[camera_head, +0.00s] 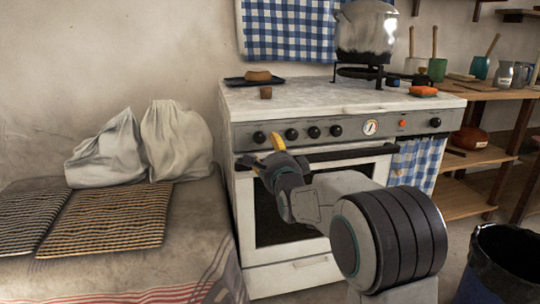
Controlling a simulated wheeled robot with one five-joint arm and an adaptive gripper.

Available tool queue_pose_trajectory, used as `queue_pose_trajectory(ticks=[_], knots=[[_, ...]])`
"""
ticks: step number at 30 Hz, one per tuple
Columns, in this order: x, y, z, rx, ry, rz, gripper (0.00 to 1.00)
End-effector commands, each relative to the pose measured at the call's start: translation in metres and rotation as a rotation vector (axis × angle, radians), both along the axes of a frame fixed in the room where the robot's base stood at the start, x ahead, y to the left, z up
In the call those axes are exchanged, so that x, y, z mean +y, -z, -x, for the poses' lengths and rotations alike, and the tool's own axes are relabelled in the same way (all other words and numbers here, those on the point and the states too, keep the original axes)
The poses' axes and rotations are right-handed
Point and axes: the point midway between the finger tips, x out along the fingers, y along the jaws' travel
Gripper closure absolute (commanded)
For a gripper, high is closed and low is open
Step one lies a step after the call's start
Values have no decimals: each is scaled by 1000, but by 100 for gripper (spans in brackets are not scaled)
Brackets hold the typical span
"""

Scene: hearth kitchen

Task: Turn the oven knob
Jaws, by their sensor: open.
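The oven (285,275) is white with a grey control panel and a dark door window. Several black knobs sit in a row on the panel. The leftmost knob (259,137) is just left of my gripper, and the second knob (291,134) is just right of it. Another knob (435,122) is at the panel's far right. My gripper (277,142) is in front of the left part of the panel, open, with a yellow finger showing between these two knobs. I cannot tell whether it touches the panel. My arm hides part of the oven door.
A round gauge (370,127) and a red light (403,123) are on the panel. The door handle (345,153) runs just below. A pot (366,35) stands on the stovetop. A covered bench (190,230) is at left, a dark bin (505,265) at lower right.

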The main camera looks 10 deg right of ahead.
Motion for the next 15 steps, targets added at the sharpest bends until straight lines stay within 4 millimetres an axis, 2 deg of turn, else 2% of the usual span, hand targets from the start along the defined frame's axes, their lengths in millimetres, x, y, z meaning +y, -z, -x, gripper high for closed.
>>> queue_pose_trajectory(ticks=[6,15], knots=[[0,0,9,0,0,0,38],[0,0,10,0,0,0,38]])
